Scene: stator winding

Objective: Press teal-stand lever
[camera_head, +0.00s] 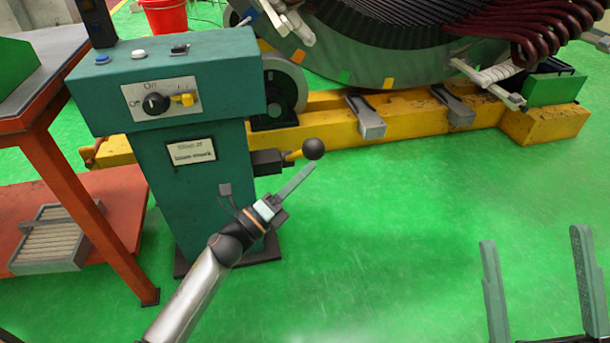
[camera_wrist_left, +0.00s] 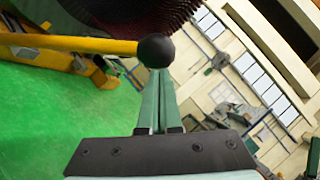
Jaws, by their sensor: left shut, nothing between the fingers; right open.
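The teal stand (camera_head: 205,190) stands upright at left in the head view, with a control panel on top. Its lever sticks out to the right from a dark block and ends in a black ball knob (camera_head: 313,148). My left gripper (camera_head: 312,168) is shut and empty, its fingertips just below the knob in the head view. In the left wrist view, the knob (camera_wrist_left: 156,50) is at the tips of the closed fingers (camera_wrist_left: 157,85); I cannot tell whether they touch. The yellow lever rod (camera_wrist_left: 75,43) runs left from it. My right gripper (camera_head: 535,250) is open and empty at lower right.
The large stator (camera_head: 400,60) rests on a yellow frame (camera_head: 415,118) behind the stand. A red-orange bench (camera_head: 60,180) with a grey tray (camera_head: 50,238) stands at left. The green floor (camera_head: 400,220) in the middle is clear.

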